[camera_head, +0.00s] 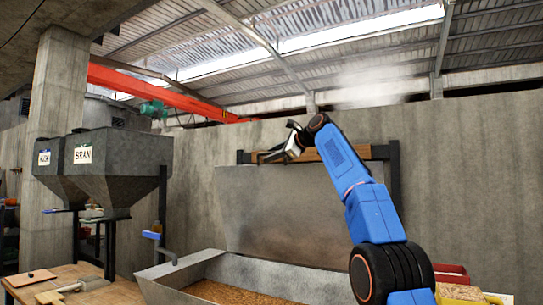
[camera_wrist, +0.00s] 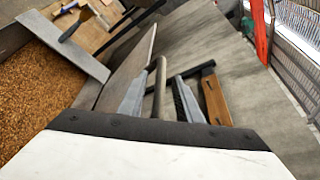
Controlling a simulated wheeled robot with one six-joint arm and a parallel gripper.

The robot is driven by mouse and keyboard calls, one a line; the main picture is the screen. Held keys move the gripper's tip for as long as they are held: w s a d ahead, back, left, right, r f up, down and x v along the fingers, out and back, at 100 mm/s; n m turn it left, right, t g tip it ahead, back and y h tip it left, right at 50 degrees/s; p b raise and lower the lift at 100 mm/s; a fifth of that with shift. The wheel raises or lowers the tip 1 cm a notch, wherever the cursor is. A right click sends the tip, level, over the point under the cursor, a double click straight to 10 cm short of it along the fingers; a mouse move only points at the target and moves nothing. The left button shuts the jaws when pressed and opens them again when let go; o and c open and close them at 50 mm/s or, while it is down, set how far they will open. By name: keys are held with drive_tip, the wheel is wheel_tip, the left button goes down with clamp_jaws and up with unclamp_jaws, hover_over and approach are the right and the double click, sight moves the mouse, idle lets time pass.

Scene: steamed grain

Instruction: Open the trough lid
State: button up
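The trough (camera_head: 178,270) is open in the head view, with brown grain (camera_head: 235,293) inside. Its grey metal lid (camera_head: 290,215) stands raised and nearly upright at the back, before the wall. My gripper (camera_head: 291,146) is at the lid's top edge. In the wrist view, my gripper (camera_wrist: 160,92) has its two grey fingers apart. A dark rod, seemingly the lid handle (camera_wrist: 159,80), runs between them with gaps on both sides. The lid (camera_wrist: 128,66) shows nearly edge-on there. My arm hides part of the lid's right side in the head view.
A dark frame (camera_head: 395,175) with a wood-faced crossbar (camera_head: 335,153) stands close behind the lid top. Grey hoppers (camera_head: 125,155) stand left. A wooden table (camera_head: 112,292) is at lower left. A red crate (camera_head: 452,270) lies at lower right.

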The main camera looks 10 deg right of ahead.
drive_tip(key=v, duration=1.7)
drive_tip(key=shift+s, duration=0.2)
drive_tip(key=shift+d, duration=0.1)
